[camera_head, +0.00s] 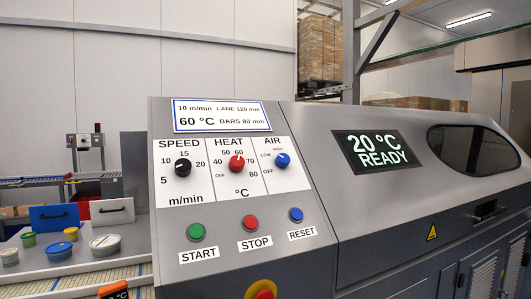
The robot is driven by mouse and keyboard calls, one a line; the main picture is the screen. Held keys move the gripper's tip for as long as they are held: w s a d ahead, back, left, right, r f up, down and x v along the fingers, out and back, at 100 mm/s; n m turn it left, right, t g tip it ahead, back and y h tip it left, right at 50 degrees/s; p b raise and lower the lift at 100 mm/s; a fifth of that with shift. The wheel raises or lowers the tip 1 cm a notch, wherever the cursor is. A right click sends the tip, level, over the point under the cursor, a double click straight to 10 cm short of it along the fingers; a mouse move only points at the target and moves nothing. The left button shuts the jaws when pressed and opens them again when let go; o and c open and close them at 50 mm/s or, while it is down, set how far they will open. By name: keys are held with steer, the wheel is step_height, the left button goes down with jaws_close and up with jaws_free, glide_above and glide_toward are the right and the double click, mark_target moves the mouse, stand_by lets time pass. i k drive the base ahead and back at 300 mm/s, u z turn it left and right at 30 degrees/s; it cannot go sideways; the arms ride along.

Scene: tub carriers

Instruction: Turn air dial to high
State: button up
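The blue AIR dial (283,160) is on the right of the white label panel (268,187) on the sloped grey control console. Small marks around it read OFF and LOW, with a third above it too small to read surely. Its pointer direction is too small to tell. The red HEAT dial (237,162) is to its left, and the black SPEED dial (182,167) is further left. The dark display (376,151) reads 20 °C READY. My gripper is not in view, and nothing touches the dials.
Below the dials are a green START button (195,232), a red STOP button (250,223) and a blue RESET button (296,215). A red stop knob on yellow (262,290) is at the bottom edge. Several lidded tubs (59,250) stand at the left. Space before the panel looks clear.

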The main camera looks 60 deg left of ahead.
mark_target(282, 160)
steer(key=u, duration=0.75)
steer(key=i, duration=0.75)
steer(key=u, duration=0.85)
